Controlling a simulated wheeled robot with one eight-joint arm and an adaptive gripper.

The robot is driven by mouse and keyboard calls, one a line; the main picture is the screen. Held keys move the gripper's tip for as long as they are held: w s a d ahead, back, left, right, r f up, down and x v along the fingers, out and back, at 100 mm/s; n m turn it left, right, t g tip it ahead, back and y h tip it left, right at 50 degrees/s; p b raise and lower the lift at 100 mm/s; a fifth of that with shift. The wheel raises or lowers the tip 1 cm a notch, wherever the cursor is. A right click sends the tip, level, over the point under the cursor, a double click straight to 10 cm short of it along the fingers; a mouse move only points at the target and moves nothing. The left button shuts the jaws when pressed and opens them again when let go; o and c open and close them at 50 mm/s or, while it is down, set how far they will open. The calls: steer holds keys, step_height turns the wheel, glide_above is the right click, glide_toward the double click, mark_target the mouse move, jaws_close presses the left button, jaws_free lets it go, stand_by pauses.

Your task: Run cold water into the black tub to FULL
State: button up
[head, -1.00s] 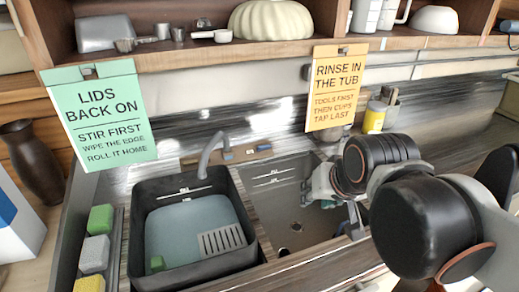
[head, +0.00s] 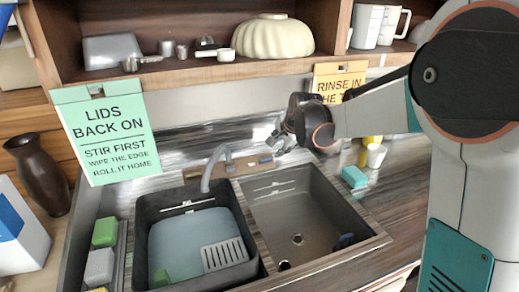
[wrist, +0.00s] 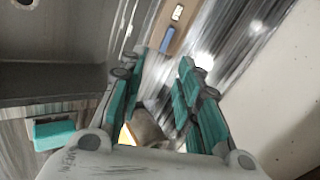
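The black tub (head: 142,245) sits on the left side of the sink and holds pale blue water (head: 180,238). A white mark (head: 188,204) on its back wall stands above the water surface; I cannot read it. The grey faucet (head: 207,172) curves over the tub's back edge, with no stream visible. A wooden plate (head: 250,165) with a blue part lies behind the sink; the wrist view shows it too (wrist: 172,28), beyond my fingers. My gripper (head: 280,140) is open and empty, above and right of the plate. In the wrist view its teal-padded fingers (wrist: 156,72) are apart.
A green sign (head: 105,135) hangs at left. The shelf (head: 185,75) overhangs the back.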

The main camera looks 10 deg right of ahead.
steer(key=m, duration=0.2)
glide_toward(267, 159)
steer(key=b+x, duration=0.3)
steer(key=x, duration=0.6)
steer(key=shift+w+f, duration=0.2)
jaws_close()
